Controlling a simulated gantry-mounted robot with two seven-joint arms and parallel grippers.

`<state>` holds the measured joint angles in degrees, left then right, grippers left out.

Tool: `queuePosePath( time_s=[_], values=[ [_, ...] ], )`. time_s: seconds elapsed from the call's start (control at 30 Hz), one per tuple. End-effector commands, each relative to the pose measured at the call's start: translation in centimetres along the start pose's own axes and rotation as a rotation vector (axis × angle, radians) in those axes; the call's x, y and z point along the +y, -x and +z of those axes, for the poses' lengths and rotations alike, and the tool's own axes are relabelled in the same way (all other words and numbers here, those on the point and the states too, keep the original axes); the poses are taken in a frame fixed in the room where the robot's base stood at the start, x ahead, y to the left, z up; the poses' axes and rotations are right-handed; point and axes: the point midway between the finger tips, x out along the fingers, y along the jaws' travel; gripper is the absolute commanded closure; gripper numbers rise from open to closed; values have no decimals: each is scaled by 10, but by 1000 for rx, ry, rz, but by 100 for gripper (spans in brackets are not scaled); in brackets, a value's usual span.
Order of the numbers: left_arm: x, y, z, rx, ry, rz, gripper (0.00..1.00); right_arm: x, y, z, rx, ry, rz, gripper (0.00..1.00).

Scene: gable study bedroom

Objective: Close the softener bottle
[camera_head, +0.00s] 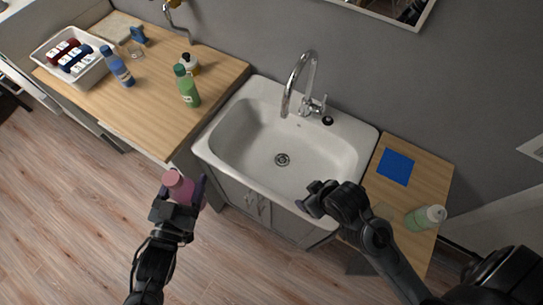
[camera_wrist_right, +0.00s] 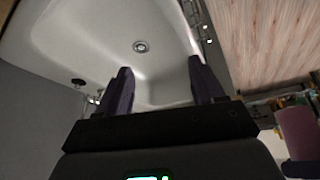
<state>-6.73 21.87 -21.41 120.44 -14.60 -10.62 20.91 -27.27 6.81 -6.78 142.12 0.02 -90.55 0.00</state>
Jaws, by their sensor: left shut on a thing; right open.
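A pink bottle (camera_head: 179,186), which appears to be the softener bottle, is in my left gripper (camera_head: 182,198), over the floor in front of the left counter and left of the sink. The gripper is shut on it and hides its lower part. Its round top faces the head camera; I cannot tell whether a cap is on it. The pink bottle also shows at the right edge of the right wrist view (camera_wrist_right: 297,130). My right gripper (camera_head: 313,196) is open and empty near the sink's front right edge; its two fingers show apart in its wrist view (camera_wrist_right: 160,78).
A white sink (camera_head: 245,142) with a chrome faucet (camera_head: 301,75) stands between two wooden counters. The left counter (camera_head: 160,110) holds several bottles and a white basket (camera_head: 97,76). The right counter (camera_head: 425,178) holds a blue square (camera_head: 396,166) and a pale green bottle (camera_head: 422,217).

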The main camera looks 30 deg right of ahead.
Motion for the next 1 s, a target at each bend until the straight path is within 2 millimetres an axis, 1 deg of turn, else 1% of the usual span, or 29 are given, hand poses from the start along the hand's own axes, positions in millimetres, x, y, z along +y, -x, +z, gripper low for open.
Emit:
queuePosePath(
  time_s=[0.03,0.1,0.2,0.3,0.67,0.83,1.0],
  values=[
    [0,0,-1,3,-1,0,100,-2,-3,14,-32,1,-5,32],
    [0,0,-1,3,-1,0,100,-5,-6,28,-61,1,-10,32],
    [0,0,-1,3,-1,0,100,-7,-8,40,-88,1,-15,32],
    [0,0,-1,3,-1,0,100,-8,-9,46,-101,0,-17,32],
    [0,0,-2,5,-1,0,100,-8,-9,47,-104,0,-18,32],
    [-1,0,0,4,0,-4,100,-8,-10,47,-104,1,-18,32],
    [-12,0,4,3,0,-52,100,-8,-10,48,-105,1,-18,32]
  ],
)
